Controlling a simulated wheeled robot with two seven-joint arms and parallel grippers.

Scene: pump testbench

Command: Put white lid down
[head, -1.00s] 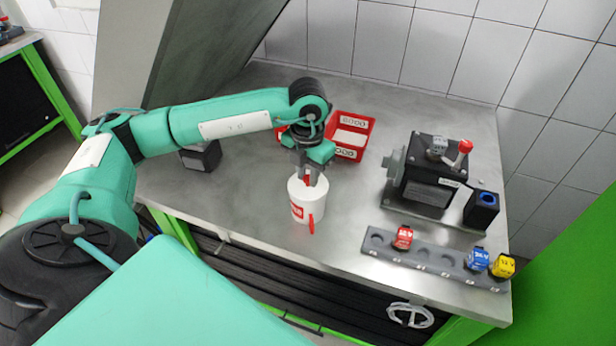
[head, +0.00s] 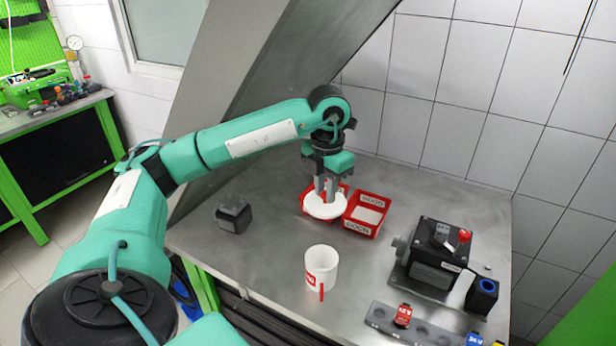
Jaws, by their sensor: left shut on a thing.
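The white lid (head: 325,207) is a round disc held level under my left gripper (head: 326,194), which is shut on it. The lid hangs in front of and over the left red bin (head: 306,197) and hides much of it. I cannot tell how far it is above the bin or table. The white container (head: 321,265) with a red label and red handle stands upright and open-topped on the table, in front of the lid and apart from it. My right gripper is not in view.
A second red bin (head: 366,215) stands right of the lid. A dark block (head: 233,216) sits at the left of the metal table. A black pump unit (head: 436,255), a black holder with a blue ring (head: 482,296) and a rack (head: 415,328) stand right. Table between block and container is clear.

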